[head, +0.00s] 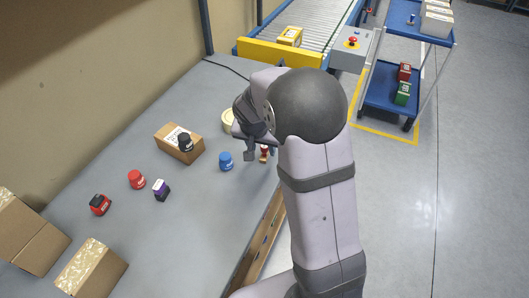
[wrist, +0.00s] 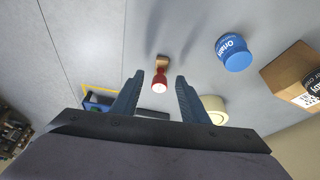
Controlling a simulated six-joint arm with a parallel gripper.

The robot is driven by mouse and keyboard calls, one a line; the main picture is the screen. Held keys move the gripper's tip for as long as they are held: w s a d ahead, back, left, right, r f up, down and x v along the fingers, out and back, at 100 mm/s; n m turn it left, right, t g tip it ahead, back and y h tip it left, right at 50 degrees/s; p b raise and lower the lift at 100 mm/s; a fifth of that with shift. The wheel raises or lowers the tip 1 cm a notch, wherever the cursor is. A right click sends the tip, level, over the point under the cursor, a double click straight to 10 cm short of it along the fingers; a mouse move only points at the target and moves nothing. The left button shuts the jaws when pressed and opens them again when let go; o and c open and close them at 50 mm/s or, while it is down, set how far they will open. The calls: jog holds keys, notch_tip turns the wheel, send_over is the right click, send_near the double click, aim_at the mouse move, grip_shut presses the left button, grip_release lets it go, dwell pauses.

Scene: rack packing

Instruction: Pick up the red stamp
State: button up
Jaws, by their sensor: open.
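A stamp with a red handle and a wooden base (head: 264,154) stands near the table's front edge, partly hidden by my arm in the head view. In the wrist view the red stamp (wrist: 160,82) shows its handle end between the fingertips, with the wooden base beyond. My gripper (head: 250,151) is open and close to it. In the wrist view its two fingers (wrist: 157,88) lie left and right of the handle, with gaps on both sides. I cannot tell how far the handle reaches between them.
A blue jar (head: 226,162) and a tape roll (head: 228,121) are near.

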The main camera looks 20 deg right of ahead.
aim_at(264, 155)
jog(key=shift+p+x, duration=0.6)
jog(key=shift+x, duration=2)
jog(key=shift+a, duration=0.1)
grip_shut()
